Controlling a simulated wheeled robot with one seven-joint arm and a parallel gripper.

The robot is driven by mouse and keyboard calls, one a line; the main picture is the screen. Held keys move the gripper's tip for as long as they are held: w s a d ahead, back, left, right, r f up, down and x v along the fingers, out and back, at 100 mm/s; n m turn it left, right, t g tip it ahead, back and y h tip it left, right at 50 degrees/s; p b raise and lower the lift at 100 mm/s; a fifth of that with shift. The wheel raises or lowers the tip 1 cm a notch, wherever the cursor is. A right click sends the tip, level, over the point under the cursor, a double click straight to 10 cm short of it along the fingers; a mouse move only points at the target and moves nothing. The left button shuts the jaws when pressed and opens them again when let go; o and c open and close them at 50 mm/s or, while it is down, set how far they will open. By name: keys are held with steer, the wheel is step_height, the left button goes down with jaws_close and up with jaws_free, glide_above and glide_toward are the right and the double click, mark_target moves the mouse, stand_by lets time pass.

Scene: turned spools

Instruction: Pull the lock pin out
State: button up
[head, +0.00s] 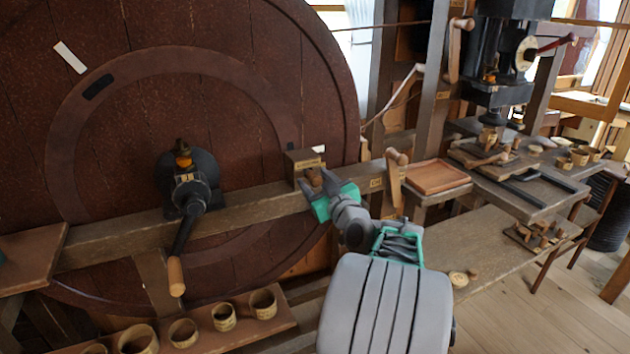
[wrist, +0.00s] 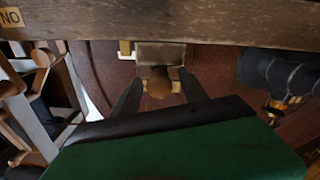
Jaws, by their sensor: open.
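The lock pin shows as a round brown wooden knob (head: 314,176) at the front of a small block (head: 303,159) on the wooden beam, before the big wheel. In the wrist view the knob (wrist: 159,86) sticks out of the block (wrist: 160,54). My gripper (head: 316,183) is open, with one dark finger on each side of the knob. In the wrist view my fingertips (wrist: 159,76) flank it with small gaps visible. The pin's shaft is hidden inside the block.
The large dark red wheel (head: 120,110) stands behind the beam (head: 250,207). A black crank (head: 188,190) with a wooden handle juts out left of my gripper. An upright wooden handle (head: 393,180) stands close on the right. Several small cups (head: 223,316) sit on a low shelf.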

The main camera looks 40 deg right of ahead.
jaws_close()
stand_by(0.3)
stand_by(1.0)
